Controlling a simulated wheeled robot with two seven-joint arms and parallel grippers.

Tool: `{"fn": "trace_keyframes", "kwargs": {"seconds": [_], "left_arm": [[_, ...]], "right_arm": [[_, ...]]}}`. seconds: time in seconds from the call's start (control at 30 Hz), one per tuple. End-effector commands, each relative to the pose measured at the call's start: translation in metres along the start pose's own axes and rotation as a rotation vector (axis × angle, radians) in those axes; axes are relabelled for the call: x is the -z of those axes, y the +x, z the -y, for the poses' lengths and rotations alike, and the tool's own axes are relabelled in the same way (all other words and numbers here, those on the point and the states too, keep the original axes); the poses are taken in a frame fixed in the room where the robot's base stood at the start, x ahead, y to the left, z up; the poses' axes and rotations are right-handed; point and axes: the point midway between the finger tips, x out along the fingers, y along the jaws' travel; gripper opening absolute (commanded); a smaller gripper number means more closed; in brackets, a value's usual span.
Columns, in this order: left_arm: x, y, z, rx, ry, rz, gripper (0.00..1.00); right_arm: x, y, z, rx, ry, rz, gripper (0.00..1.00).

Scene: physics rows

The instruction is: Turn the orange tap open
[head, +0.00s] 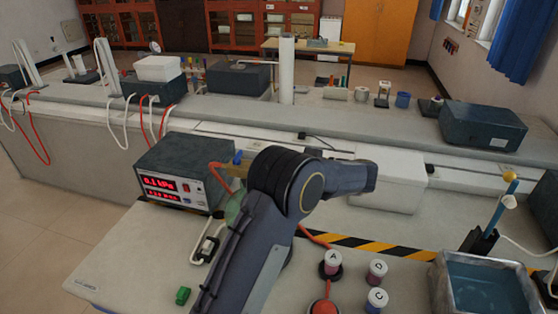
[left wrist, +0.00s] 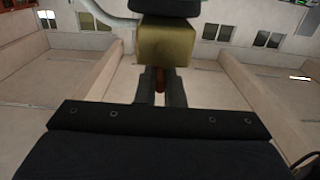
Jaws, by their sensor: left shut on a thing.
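In the left wrist view, the two fingers of my left gripper (left wrist: 160,92) are closed around a narrow orange-brown piece, the orange tap's handle (left wrist: 159,80). A brass-coloured block (left wrist: 166,46) sits just beyond it, with a dark part above. In the head view, my arm covers the gripper and the orange tap. A bit of tan body (head: 232,168) with a small blue piece (head: 238,157) on top shows to the left of the arm's elbow. How far the handle is turned cannot be told. My right gripper is in neither view.
A dark meter box (head: 170,165) with red digits stands left of my arm. Labelled pots (head: 377,270), a red-orange round object (head: 323,306) and a metal water tray (head: 438,282) lie to the right.

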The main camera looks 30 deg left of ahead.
Motion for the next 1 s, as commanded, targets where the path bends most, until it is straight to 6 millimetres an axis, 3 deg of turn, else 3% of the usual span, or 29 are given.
{"fn": "trace_keyframes", "kwargs": {"seconds": [0.37,0.4,0.57,0.87,1.0], "left_arm": [[-0.003,0.0,0.001,0.006,0.006,0.005,0.0],[-0.003,0.0,0.001,0.006,0.006,0.005,0.11],[-0.003,0.001,0.0,0.005,0.006,0.005,0.3],[-0.002,-0.002,0.0,0.004,0.003,0.003,0.3],[-0.003,-0.019,-0.001,0.001,0.001,0.001,0.3]], "right_arm": [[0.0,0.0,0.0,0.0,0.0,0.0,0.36],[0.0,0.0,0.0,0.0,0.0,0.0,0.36],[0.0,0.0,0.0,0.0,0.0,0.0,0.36],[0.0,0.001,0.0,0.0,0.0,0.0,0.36],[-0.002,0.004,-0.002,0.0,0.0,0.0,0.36]]}}
